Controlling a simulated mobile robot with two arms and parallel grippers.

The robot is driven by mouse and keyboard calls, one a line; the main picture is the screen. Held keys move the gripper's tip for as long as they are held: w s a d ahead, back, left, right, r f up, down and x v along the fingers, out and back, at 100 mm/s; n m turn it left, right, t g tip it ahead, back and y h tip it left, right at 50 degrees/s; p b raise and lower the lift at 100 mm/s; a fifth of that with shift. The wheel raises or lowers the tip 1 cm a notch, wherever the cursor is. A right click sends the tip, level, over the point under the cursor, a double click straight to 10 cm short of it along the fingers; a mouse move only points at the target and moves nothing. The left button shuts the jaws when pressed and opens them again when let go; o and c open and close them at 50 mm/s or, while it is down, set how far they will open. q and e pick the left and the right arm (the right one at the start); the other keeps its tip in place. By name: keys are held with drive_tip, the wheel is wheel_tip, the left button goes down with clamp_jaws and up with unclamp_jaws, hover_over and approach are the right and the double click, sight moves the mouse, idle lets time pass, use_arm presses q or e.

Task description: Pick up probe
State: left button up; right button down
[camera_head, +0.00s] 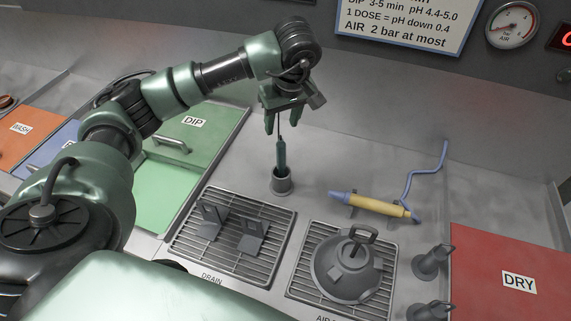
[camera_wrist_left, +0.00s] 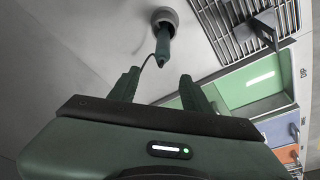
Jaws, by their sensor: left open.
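The probe (camera_head: 281,153) is a slim dark teal stick with a thin dark cable at its top. It stands upright in a small grey round holder (camera_head: 281,183) behind the left drain grate. My left gripper (camera_head: 283,120) is above the probe, pointing down, with its jaws open and nothing between them. In the left wrist view, the probe (camera_wrist_left: 162,48) and its holder (camera_wrist_left: 165,18) show beyond the open fingers (camera_wrist_left: 160,85). The probe's lower end is hidden inside the holder. My right gripper is in neither view.
A slotted drain grate (camera_head: 190,236) with two grey brackets lies in front. A grey domed piece with a handle (camera_head: 347,268) sits on the right grate. A yellow and blue tool (camera_head: 375,206) lies at right. The green DIP tank (camera_head: 170,190) is at left, the red DRY area (camera_head: 500,250) at right.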

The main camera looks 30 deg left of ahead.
sight(280, 154)
use_arm(q)
wheel_tip(280, 154, down, 4)
drive_tip(key=b, duration=0.2)
drive_tip(key=shift+w+r+b, duration=0.1)
drive_tip(key=shift+w+b, duration=0.05)
drive_tip(key=shift+b, duration=0.25)
drive_tip(key=shift+w+f+b, duration=0.1)
drive_tip(key=shift+f+b, duration=0.5)
drive_tip(key=shift+f, duration=0.2)
drive_tip(key=shift+a+f, duration=0.1)
drive_tip(key=shift+f, duration=0.2)
drive_tip(key=p+x, duration=0.1)
drive_tip(key=x, duration=0.1)
drive_tip(key=p+x, duration=0.1)
drive_tip(key=x, duration=0.1)
drive_tip(key=p+x, duration=0.1)
drive_tip(key=x, duration=0.1)
drive_tip(key=shift+s+d+f+p, duration=0.15)
drive_tip(key=shift+s+d+p, duration=0.15)
drive_tip(key=shift+s, duration=0.1)
drive_tip(key=shift+a+f, duration=0.1)
drive_tip(key=shift+f, duration=0.25)
drive_tip(key=shift+w, duration=0.1)
clamp_jaws()
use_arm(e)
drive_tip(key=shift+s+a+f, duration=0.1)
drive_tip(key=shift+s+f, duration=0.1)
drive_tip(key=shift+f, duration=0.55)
